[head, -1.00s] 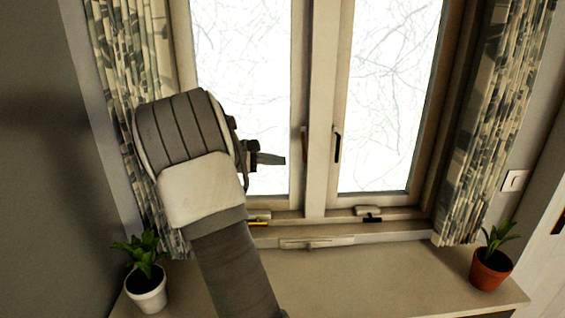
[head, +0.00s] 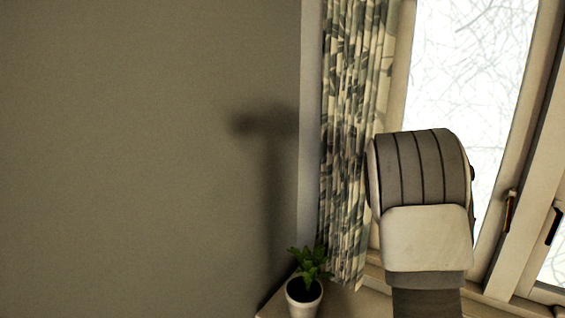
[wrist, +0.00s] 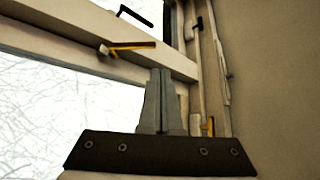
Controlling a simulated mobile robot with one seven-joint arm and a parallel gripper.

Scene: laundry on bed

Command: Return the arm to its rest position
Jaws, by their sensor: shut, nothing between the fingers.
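My arm stands raised in the head view, its rounded grey and white wrist in front of the window (head: 468,75). The gripper's fingers are hidden behind the wrist there. In the wrist view my gripper (wrist: 161,75) shows its two grey fingers side by side, shut with nothing between them. The window frame and an orange-brown handle (wrist: 130,47) lie beyond the fingers in that view.
A patterned curtain (head: 350,130) hangs left of the window. A white pot with a green plant (head: 304,290) stands on the sill (head: 345,304) below. A bare grey wall (head: 150,150) fills the left. A dark handle (head: 554,226) is at the right.

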